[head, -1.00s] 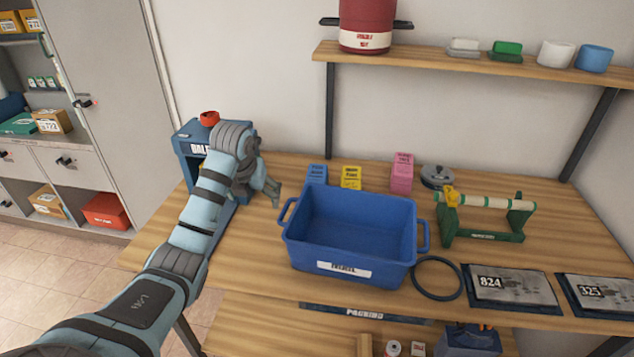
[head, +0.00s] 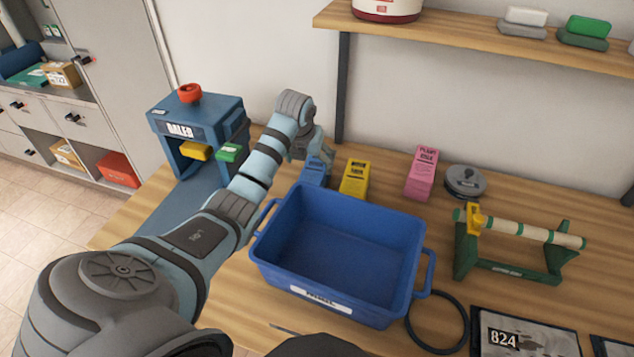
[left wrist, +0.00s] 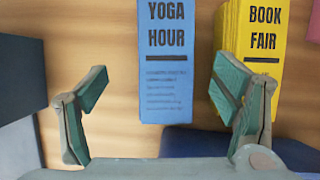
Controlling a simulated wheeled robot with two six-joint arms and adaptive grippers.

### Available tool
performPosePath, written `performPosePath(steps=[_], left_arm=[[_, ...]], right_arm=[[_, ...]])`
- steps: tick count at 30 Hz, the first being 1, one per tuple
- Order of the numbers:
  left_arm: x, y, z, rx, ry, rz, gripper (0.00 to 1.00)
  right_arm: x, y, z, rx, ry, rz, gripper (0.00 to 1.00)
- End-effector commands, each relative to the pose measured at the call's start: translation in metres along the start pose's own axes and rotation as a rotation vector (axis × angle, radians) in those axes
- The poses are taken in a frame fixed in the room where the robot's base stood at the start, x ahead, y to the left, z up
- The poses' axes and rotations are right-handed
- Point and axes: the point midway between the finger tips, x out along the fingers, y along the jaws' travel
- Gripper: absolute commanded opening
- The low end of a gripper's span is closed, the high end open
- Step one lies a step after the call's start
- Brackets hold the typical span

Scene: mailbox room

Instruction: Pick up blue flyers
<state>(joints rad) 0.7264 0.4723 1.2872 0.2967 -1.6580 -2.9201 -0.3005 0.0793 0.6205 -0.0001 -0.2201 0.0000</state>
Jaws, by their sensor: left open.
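The blue flyers (left wrist: 166,65) are a stack marked "YOGA HOUR", lying on the wooden table in the left wrist view. In the head view the blue flyers (head: 316,172) show behind the blue bin, partly hidden by my gripper. My left gripper (left wrist: 160,112) is open and empty, its fingers to either side of the lower end of the stack and apart from it. In the head view my left gripper (head: 312,150) hangs over the stack. My right gripper is not in view.
Yellow "BOOK FAIR" flyers (left wrist: 258,50) lie close to the right of the blue stack. An empty blue bin (head: 340,245) stands in front. A blue baler (head: 195,130) stands left. Pink flyers (head: 421,174) and a green roll stand (head: 515,245) are right.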

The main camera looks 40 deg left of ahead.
Motion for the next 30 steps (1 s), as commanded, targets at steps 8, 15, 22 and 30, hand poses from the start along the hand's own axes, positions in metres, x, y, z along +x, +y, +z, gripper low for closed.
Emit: performPosePath(steps=[8, 15, 22, 30], left_arm=[[0.048, -0.004, -0.002, 0.002, 0.001, -0.002, 0.82], [0.089, -0.009, -0.004, 0.003, 0.0, -0.002, 0.82], [0.089, -0.01, -0.002, 0.005, -0.002, -0.002, 0.78], [0.088, -0.01, -0.003, 0.005, -0.001, -0.002, 0.35]], right_arm=[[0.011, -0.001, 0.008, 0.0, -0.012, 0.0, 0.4], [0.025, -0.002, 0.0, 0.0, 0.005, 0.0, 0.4], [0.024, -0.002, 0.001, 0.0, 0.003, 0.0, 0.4], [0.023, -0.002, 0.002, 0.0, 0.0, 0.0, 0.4]])
